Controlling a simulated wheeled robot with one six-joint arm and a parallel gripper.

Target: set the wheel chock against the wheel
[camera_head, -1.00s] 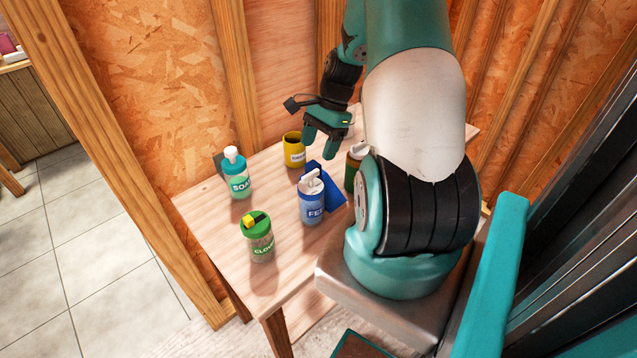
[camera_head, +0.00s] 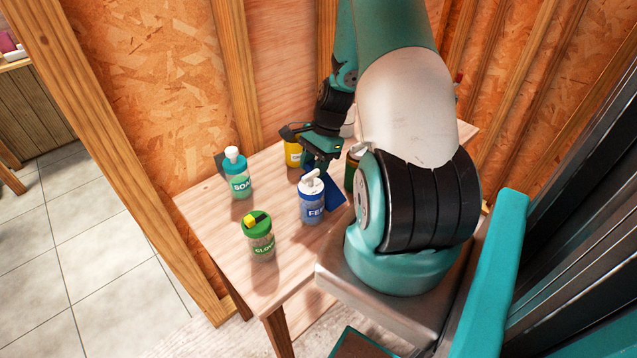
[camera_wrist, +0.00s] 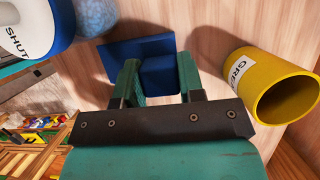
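A blue block with a flat plate, which looks like the wheel chock (camera_head: 335,197), lies on the wooden table behind the blue-labelled bottle. In the wrist view the chock (camera_wrist: 158,78) shows between my fingers. My gripper (camera_head: 318,165) is low over the table, pointing down at it. In the wrist view my gripper (camera_wrist: 160,85) is open, with one finger on each side of the chock's raised block. I cannot tell whether the fingers touch it. In the head view my gripper hides part of the chock. No wheel is recognisable in these frames.
The table (camera_head: 215,205) also bears a soap bottle (camera_head: 238,178), a green-lidded jar (camera_head: 260,240), a white-capped blue bottle (camera_head: 312,205), a yellow tin (camera_head: 292,152) and a dark green container (camera_head: 353,170). The yellow tin (camera_wrist: 270,85) stands close right of my gripper in the wrist view. A stud wall backs the table.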

